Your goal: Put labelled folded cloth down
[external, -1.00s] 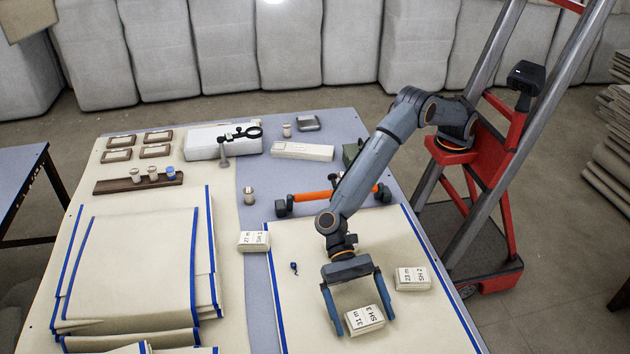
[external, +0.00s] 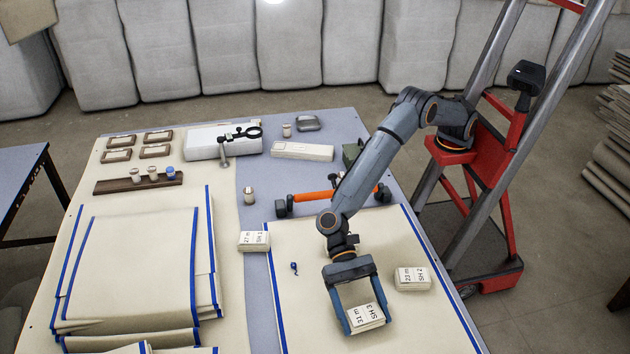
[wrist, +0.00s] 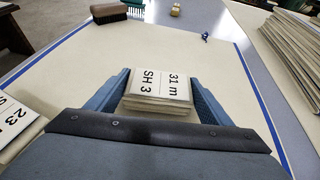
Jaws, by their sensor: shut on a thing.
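The folded cloth labelled "31 m SH 3" (external: 365,318) is a small cream block with a white label on top. My gripper (external: 364,322) is shut on it, one finger on each side. In the wrist view the cloth (wrist: 160,90) sits between the two blue-grey fingers (wrist: 160,98) with its label facing up. It is at or just above the blue-edged cream sheet (external: 330,245); I cannot tell whether its underside touches.
The "23 m SH 2" cloth (external: 412,279) lies to the right on the sheet, and the "27 m SH 1" cloth (external: 254,241) at the sheet's far left corner. A small blue item (external: 294,268) lies left of my gripper. Stacked blue-edged sheets (external: 130,270) fill the table's left.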

